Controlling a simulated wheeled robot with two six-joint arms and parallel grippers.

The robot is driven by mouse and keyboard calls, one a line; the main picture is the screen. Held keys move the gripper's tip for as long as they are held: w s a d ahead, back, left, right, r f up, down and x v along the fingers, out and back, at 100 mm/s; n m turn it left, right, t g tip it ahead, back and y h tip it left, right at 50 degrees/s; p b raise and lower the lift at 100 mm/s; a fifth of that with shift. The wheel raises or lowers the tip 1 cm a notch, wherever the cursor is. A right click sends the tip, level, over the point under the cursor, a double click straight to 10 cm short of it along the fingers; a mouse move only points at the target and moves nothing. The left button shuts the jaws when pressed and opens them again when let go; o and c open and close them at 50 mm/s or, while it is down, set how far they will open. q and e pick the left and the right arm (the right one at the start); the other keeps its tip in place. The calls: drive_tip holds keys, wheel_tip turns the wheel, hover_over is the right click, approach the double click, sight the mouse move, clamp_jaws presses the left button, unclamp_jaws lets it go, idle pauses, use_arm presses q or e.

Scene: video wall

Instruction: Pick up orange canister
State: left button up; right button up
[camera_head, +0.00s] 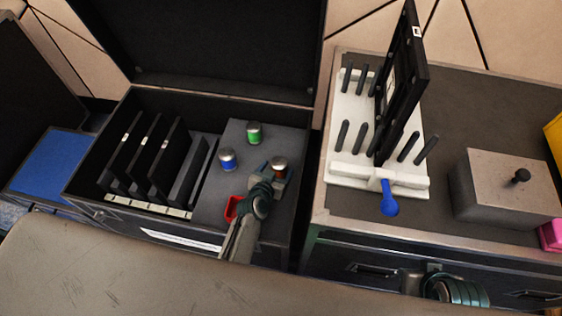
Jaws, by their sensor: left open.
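The orange canister (279,162) has a brownish-orange body and a pale lid. It stands in the grey right-hand part of the open black case (212,205). My left gripper (279,174) is open and right at the canister, at its near side. The gripper covers the canister's lower part, so I cannot tell whether the fingers are around it or touching it. My right arm shows only in part at the bottom right, with a gripper-like block (411,281) whose jaws I cannot make out.
A green canister (254,133) and a blue canister (228,159) stand close by in the case. A red object (233,208) lies beside my left arm. Black panels (150,152) fill the case's left side. A white rack (352,108) stands on the right-hand cabinet.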

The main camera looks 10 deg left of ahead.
use_arm(q)
drive_tip(key=shift+w, duration=0.15)
drive_tip(key=shift+r, duration=0.15)
drive_tip(key=c, duration=1.1)
use_arm(e)
drive_tip(key=shift+w+a, duration=0.15)
drive_tip(key=shift+w, duration=0.15)
